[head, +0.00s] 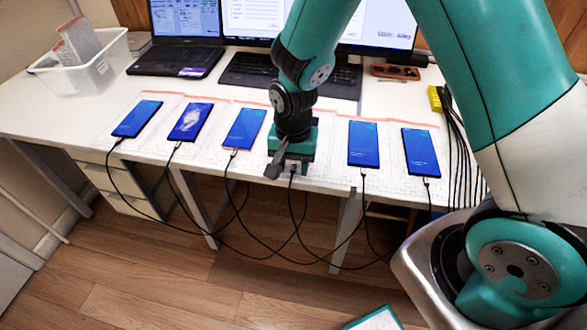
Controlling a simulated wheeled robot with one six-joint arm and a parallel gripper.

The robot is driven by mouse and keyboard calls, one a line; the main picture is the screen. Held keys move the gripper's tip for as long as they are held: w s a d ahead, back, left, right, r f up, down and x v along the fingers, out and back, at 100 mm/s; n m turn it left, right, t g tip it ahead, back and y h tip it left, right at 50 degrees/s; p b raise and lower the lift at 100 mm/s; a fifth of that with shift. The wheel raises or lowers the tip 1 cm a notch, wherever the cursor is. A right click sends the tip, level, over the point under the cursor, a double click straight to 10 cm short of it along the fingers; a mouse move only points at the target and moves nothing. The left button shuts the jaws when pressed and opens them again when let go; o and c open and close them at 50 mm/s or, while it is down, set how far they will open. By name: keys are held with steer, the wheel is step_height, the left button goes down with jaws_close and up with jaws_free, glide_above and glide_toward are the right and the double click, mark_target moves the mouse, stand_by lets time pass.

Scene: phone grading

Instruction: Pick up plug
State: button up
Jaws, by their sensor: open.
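My gripper (287,167) is open and points down at the front edge of the white table, in the middle of the row of phones. A plug (292,169) on a black cable shows right at its fingers, and the cable hangs down from there. I cannot tell whether the fingers touch the plug. Any phone behind the gripper is hidden. Several blue-screened phones lie along the table, including one just left (245,129) and one just right (363,144) of the gripper. Each has a cable plug at its near end, such as this one (233,152).
A white bin (80,75) stands at the back left beside a laptop (178,60). A monitor (312,22) and keyboard (262,70) are behind my gripper. A yellow block (436,98) with several black cables is at the right. Loose cables hang below the table edge.

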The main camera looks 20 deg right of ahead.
mark_target(292, 175)
steer(key=shift+f, duration=0.2)
jaws_close()
stand_by(0.3)
step_height(292, 175, up, 20)
steer(key=p, duration=0.2)
steer(key=f, duration=0.5)
steer(key=s+f, duration=0.1)
steer(key=f, duration=0.5)
steer(key=a+f+b, duration=0.1)
steer(key=f, duration=0.4)
steer(key=shift+s+f, duration=0.2)
steer(key=shift+f, duration=0.2)
steer(key=shift+w+d+f+b, duration=0.2)
steer(key=shift+f+b, duration=0.55)
steer(key=shift+w+d+f+b, duration=0.3)
steer(key=shift+w+f+b, duration=0.15)
steer(key=shift+f+b, duration=0.3)
